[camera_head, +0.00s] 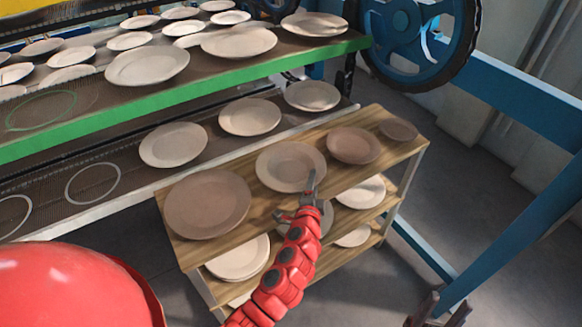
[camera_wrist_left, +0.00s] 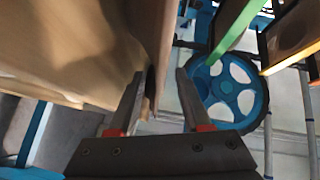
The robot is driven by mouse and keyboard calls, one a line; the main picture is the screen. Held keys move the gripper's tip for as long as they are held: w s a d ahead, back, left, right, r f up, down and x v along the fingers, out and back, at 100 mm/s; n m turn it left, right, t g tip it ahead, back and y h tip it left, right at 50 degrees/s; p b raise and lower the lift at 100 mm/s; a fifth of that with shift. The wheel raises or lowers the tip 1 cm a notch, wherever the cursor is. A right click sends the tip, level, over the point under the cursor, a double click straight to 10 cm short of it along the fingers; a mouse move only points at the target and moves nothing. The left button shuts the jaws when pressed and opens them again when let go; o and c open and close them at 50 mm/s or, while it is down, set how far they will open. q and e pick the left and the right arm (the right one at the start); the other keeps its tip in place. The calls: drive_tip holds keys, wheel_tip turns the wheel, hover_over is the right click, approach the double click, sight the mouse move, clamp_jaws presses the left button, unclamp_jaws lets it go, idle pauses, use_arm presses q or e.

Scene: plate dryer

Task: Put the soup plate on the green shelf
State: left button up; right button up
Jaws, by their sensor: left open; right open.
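A pale plate (camera_head: 285,160) lies on the wooden cart top, with a broader brownish plate (camera_head: 207,203) to its left and two smaller ones to its right. I cannot tell for sure which is the soup plate. My left gripper (camera_head: 310,187) is open at the near rim of the pale plate. In the left wrist view its open fingers (camera_wrist_left: 162,80) are on either side of a thin brown edge, probably the plate's rim. The green shelf (camera_head: 200,95) holds several plates and a green ring marks a bare spot (camera_head: 40,110).
The wooden cart (camera_head: 240,225) has lower shelves with more plates. Behind it, a lower rack shelf holds several plates and bare white rings (camera_head: 93,184). A blue wheel (camera_head: 415,35) and blue beams stand at the right. Floor between cart and beams is open.

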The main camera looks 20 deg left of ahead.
use_arm(q)
drive_tip(key=shift+w, duration=0.55)
drive_tip(key=shift+s, duration=0.1)
clamp_jaws()
idle(0.9)
